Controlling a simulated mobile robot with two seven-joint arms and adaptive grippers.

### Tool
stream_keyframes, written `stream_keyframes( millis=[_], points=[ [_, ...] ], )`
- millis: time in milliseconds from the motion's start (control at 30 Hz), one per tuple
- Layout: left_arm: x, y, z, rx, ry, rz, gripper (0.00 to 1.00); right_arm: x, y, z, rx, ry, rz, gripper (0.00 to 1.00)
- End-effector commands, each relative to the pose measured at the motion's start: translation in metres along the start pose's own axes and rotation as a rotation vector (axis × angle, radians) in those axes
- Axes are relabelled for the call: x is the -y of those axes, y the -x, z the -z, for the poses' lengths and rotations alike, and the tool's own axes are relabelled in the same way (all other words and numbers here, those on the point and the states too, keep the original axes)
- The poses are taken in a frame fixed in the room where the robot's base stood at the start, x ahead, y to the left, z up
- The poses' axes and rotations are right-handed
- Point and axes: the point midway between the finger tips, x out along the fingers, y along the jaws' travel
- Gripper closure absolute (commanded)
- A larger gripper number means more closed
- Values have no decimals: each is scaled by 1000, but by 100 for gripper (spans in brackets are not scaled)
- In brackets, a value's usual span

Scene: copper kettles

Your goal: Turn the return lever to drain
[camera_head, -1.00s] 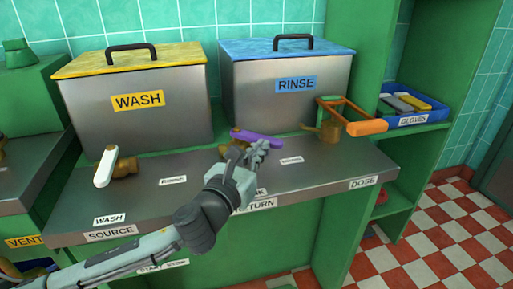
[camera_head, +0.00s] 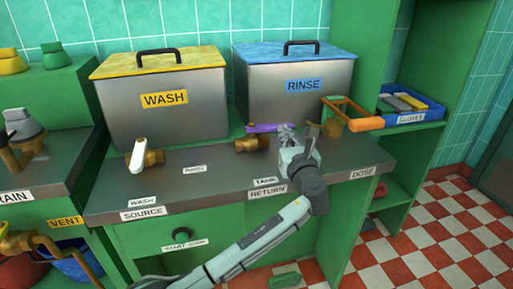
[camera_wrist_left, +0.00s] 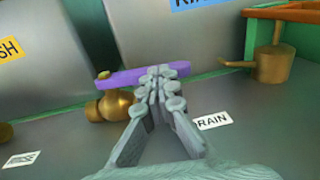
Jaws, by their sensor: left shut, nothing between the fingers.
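The return lever (camera_head: 268,128) is a purple handle on a brass valve (camera_head: 248,144) at the back of the counter, above the RETURN label (camera_head: 267,191). It points right from the valve, roughly along the counter, and not toward the TANK label (camera_head: 265,181) at the front. In the left wrist view the purple lever (camera_wrist_left: 130,78) runs behind my fingertips, and the DRAIN label (camera_wrist_left: 213,121) lies to the right. My left gripper (camera_head: 286,130) is shut and empty, at the lever's right part; contact is unclear. My right gripper is not in view.
The source lever (camera_head: 138,156) is white and points forward toward WASH. Steel WASH (camera_head: 190,115) and RINSE (camera_head: 265,88) tanks stand behind the counter. A brass can with an orange handle (camera_head: 365,124) is just right of my gripper. A blue glove bin (camera_head: 430,108) sits on the right shelf.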

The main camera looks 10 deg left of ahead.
Motion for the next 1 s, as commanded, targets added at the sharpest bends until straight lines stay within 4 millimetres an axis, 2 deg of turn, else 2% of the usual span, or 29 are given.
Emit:
stream_keyframes(
  millis=[333,1000],
  points=[
    [6,-11,1,-2,-1,-113,100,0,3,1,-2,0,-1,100],
    [4,-13,1,-2,-1,-125,100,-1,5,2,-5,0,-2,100]
  ],
)
